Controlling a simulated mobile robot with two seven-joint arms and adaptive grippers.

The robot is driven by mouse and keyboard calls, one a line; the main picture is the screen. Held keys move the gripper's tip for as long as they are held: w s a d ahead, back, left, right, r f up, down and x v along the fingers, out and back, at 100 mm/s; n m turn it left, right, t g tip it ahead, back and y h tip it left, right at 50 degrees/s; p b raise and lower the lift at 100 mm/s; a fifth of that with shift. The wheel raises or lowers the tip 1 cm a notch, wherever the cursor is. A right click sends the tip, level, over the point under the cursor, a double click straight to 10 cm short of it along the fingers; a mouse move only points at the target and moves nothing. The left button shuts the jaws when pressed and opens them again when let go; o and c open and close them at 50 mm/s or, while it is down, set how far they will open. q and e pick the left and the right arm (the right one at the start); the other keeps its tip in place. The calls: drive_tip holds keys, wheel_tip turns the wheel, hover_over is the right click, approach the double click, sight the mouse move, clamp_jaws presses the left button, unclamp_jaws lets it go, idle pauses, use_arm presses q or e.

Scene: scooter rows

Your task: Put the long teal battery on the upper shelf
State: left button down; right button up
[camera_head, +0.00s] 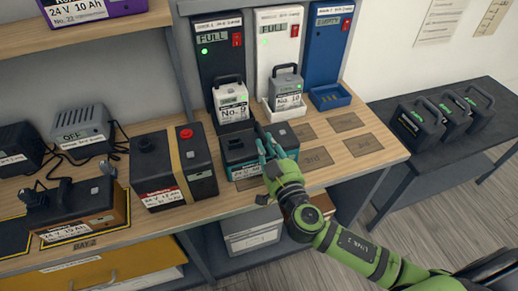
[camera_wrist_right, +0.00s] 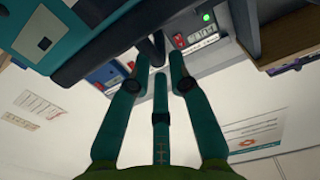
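The teal battery (camera_head: 239,146), dark with teal trim and a white label, stands on the wooden bench in front of the chargers. Part of it is hidden by my right gripper (camera_head: 267,142), at its right side. In the right wrist view a large teal and dark body (camera_wrist_right: 75,35) fills the upper left. My right gripper (camera_wrist_right: 160,62) has its fingers apart there, with a dark bar beyond the tips; I cannot tell whether they touch. The upper shelf (camera_head: 80,34) is the wooden board at top left. My left gripper is not in view.
A purple battery (camera_head: 90,8) stands on the upper shelf. A red-knobbed black battery (camera_head: 172,165) with a yellow strap stands left of the teal one. Charger docks (camera_head: 285,100) line the back, two holding small batteries. Marked bench spots (camera_head: 345,122) at right are empty.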

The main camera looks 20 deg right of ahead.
sight(260, 128)
drive_tip(key=w+p, duration=0.1)
drive_tip(key=w, duration=0.3)
drive_tip(key=shift+w+r, duration=0.1)
drive_tip(key=shift+w, duration=0.25)
drive_tip(key=shift+w+p, duration=0.35)
drive_tip(key=shift+w, duration=0.25)
clamp_jaws()
drive_tip(key=shift+w+r, duration=0.1)
drive_tip(key=shift+r, duration=0.05)
